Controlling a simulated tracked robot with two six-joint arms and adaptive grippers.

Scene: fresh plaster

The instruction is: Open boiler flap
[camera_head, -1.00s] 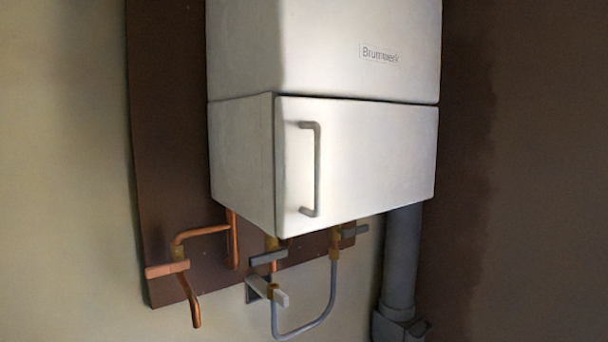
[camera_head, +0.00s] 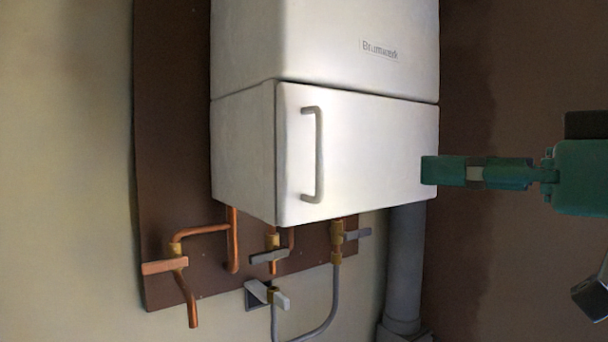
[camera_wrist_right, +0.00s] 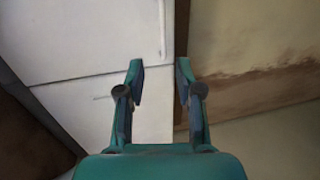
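The boiler flap (camera_head: 370,150) is the white front door in the lower part of the boiler (camera_head: 330,45). It sits flush in its frame and looks shut. Its upright grey bar handle (camera_head: 319,155) is near the flap's left edge. My right gripper (camera_head: 430,170) comes in from the right, in front of the flap's right edge and well to the right of the handle. In the right wrist view its two green fingers (camera_wrist_right: 160,68) are spread with nothing between them. The handle (camera_wrist_right: 162,30) shows there beyond the fingertips. My left gripper is not in view.
Copper pipes with a valve lever (camera_head: 165,266) hang below the boiler at the left. A grey hose (camera_head: 333,300) and more valves are under its middle. A thick grey pipe (camera_head: 403,270) runs down at the right. The space before the handle is clear.

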